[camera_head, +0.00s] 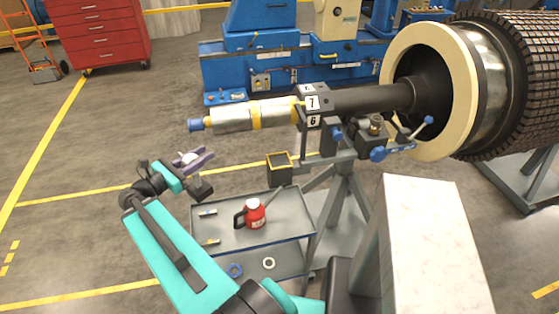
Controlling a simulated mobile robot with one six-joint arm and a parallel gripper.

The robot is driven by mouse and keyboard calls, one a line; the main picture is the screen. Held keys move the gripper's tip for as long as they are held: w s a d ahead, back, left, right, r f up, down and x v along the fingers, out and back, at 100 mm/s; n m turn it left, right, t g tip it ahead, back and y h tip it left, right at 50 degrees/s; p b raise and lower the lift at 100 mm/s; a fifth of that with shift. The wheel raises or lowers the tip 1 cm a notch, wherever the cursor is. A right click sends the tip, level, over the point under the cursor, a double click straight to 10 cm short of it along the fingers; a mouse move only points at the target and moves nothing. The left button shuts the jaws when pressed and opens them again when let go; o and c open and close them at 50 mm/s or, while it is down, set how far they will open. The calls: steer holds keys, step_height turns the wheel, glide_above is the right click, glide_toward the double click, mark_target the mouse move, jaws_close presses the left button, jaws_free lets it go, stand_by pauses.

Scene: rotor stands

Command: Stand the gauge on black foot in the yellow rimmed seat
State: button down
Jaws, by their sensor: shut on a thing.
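My gripper (183,179) is at the left of the view, above and left of the grey cart. It is shut on the gauge on black foot (201,188). The dark block-like foot hangs at the lower right of the jaws, and a grey-purple part (193,159) shows above it. The jaws and arm hide part of the gauge, and its exact tilt is hard to tell. The yellow rimmed seat (279,167) is a dark box with a yellow upper rim, at the left end of the stand's bar. The gauge is in the air left of the seat, apart from it.
A grey cart (278,214) below holds a red-and-white can (254,213) and small parts. A long rotor shaft (255,114) passes above and behind the seat. The stand (345,200) and a pale block (425,240) are to the right. Floor left of my arm is clear.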

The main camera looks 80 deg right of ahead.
steer(key=s+d+r+m+g+y+p, duration=0.1)
steer(key=s+m+g+y, duration=0.1)
steer(key=s, duration=0.7)
steer(key=s+d+r+m+g+y+p, duration=0.2)
steer(key=s+y, duration=0.1)
steer(key=s, duration=0.7)
steer(key=s+d+r+m+g+y+p, duration=0.1)
steer(key=s+d+m+g+y, duration=0.1)
steer(key=s, duration=0.7)
steer(key=shift+s+d+r+m+g+y, duration=0.25)
steer(key=shift+m+g+y, duration=0.15)
steer(key=shift+g, duration=0.2)
steer(key=shift+w+d+f+b, duration=0.2)
steer(key=shift+d+f+b, duration=0.25)
steer(key=shift+b, duration=1.35)
steer(key=d+b, duration=0.1)
steer(key=b, duration=0.7)
steer(key=shift+w+d+r, duration=0.1)
steer(key=shift+d, duration=0.25)
